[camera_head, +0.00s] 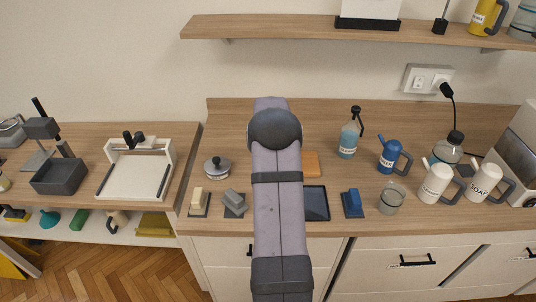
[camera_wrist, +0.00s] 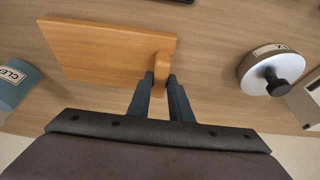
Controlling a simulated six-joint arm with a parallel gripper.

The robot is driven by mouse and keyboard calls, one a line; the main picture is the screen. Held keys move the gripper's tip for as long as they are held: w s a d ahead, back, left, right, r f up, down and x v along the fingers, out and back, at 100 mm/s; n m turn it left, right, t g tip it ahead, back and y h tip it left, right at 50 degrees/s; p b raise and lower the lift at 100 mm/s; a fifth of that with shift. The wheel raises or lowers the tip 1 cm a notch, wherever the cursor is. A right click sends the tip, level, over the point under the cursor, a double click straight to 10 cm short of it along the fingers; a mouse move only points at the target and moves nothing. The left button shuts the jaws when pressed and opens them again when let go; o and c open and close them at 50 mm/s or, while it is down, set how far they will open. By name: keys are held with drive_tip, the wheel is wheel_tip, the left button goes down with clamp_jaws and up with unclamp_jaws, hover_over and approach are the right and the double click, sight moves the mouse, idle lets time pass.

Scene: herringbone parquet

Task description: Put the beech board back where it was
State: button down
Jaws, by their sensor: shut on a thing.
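The beech board (camera_wrist: 105,48) is a flat orange-brown wooden piece with a raised rounded grip (camera_wrist: 161,68) at one end. My gripper (camera_wrist: 160,84) is shut on this grip, one dark finger on each side. In the head view only the right part of the board (camera_head: 312,163) shows, over the back middle of the counter; my arm hides the rest and my gripper. I cannot tell whether the board touches the counter or hangs just above it.
A lidded pot (camera_head: 216,167) stands left of the board, a blue spray bottle (camera_head: 348,141) and blue can (camera_head: 390,156) to its right. In front are a dark tray (camera_head: 316,204), a blue block on a base (camera_head: 352,203) and a glass (camera_head: 391,199). A shelf (camera_head: 300,28) hangs above.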

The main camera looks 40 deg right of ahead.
drive_tip(key=shift+f, duration=0.2)
drive_tip(key=c, duration=1.2)
unclamp_jaws()
drive_tip(key=shift+r, duration=0.1)
drive_tip(key=shift+b+v, duration=1.4)
drive_tip(key=shift+v, duration=2.15)
